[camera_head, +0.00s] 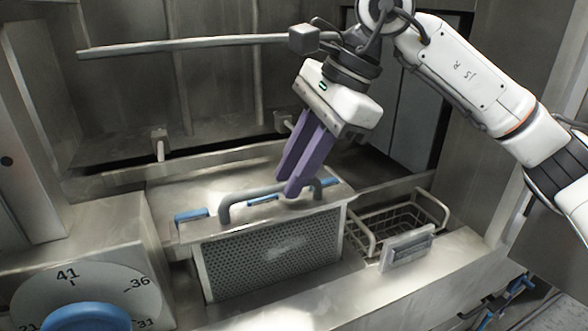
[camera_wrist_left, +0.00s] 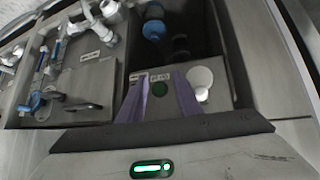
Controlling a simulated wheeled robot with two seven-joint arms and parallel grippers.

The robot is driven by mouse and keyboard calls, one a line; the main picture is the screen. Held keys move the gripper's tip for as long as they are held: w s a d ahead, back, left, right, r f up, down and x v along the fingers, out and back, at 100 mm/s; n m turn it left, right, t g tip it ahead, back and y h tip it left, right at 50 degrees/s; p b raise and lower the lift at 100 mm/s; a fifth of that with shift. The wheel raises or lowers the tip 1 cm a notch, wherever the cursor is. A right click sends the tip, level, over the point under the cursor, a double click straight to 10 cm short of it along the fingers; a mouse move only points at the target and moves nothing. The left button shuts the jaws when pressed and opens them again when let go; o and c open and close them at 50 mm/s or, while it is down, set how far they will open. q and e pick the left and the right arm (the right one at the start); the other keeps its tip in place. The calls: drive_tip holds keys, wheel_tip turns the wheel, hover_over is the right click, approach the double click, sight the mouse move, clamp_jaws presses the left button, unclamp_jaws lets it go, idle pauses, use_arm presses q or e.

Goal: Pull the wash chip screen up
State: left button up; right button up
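The wash chip screen (camera_head: 268,258) is a metal box with a dark perforated front, standing upright at the middle of the head view. A grey arched handle (camera_head: 239,200) spans its top. My right gripper (camera_head: 287,186) points down at the handle, its two purple fingers close together. One finger passes in front of the bar and the other ends at or behind it. Whether they press on the bar cannot be told. My left gripper (camera_wrist_left: 160,95) shows in the left wrist view with purple fingers apart and nothing between them. It is outside the head view.
A wire basket (camera_head: 398,222) stands right of the screen. A dial (camera_head: 78,290) with a blue knob (camera_head: 87,318) is at front left. A long horizontal bar (camera_head: 190,44) runs behind. The left wrist view shows a panel with pipes and a blue-capped part (camera_wrist_left: 154,29).

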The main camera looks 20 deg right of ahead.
drive_tip(key=shift+d+r, duration=0.15)
drive_tip(key=shift+r, duration=0.15)
drive_tip(key=s+d+b, duration=0.2)
drive_tip(key=s+d, duration=0.3)
drive_tip(key=d, duration=0.6)
drive_tip(key=shift+r+b, duration=0.2)
drive_tip(key=shift+b, duration=0.1)
drive_tip(key=shift+d, duration=0.1)
